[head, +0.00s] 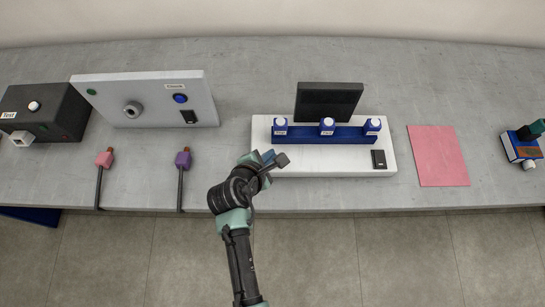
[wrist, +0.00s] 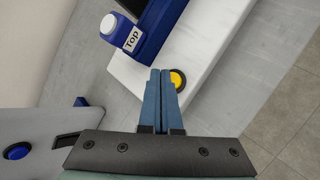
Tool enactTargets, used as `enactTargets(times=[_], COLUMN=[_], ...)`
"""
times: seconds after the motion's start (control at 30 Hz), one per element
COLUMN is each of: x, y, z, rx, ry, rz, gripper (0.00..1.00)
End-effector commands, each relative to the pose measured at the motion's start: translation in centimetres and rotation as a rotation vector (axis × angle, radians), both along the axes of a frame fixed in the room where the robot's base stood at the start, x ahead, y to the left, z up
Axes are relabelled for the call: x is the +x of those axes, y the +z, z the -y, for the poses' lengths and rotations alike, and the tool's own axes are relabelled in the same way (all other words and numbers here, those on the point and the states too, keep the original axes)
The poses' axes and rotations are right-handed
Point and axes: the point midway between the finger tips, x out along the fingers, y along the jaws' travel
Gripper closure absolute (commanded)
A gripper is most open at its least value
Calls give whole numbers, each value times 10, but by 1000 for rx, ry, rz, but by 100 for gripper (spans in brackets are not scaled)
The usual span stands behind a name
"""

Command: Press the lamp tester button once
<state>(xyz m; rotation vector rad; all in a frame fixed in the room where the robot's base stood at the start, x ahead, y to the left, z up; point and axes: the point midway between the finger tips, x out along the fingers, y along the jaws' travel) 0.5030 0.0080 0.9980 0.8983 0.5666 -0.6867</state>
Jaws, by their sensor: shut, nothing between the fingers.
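A round yellow button (wrist: 179,80) in a black ring is on the left end of the white base (head: 340,161). My gripper (head: 269,157) is shut and empty, with its blue fingertips (wrist: 161,74) beside the button and covering part of it in the wrist view. I cannot tell whether they touch it. In the head view my gripper hides this button. A black box (head: 68,98) at the far left has a "Test" label (head: 8,115) and a round white knob (head: 34,106) on top. No view shows the words "lamp tester".
The white base carries a blue rack (head: 350,134) with three white-capped bottles and a dark screen (head: 328,100) behind. A grey panel (head: 150,86) with a blue button (head: 180,98) stands left. A pink sheet (head: 438,155) lies right.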

Motion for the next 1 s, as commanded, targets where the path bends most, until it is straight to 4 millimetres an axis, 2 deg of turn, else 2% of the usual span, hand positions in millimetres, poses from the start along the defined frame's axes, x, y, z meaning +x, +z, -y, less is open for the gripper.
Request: enactTargets(times=[0.27,1.0], x=[0,0], y=[-9,-13], z=[0,0], rx=[-1,0], ry=[0,1], rz=[-1,1], gripper=[100,100])
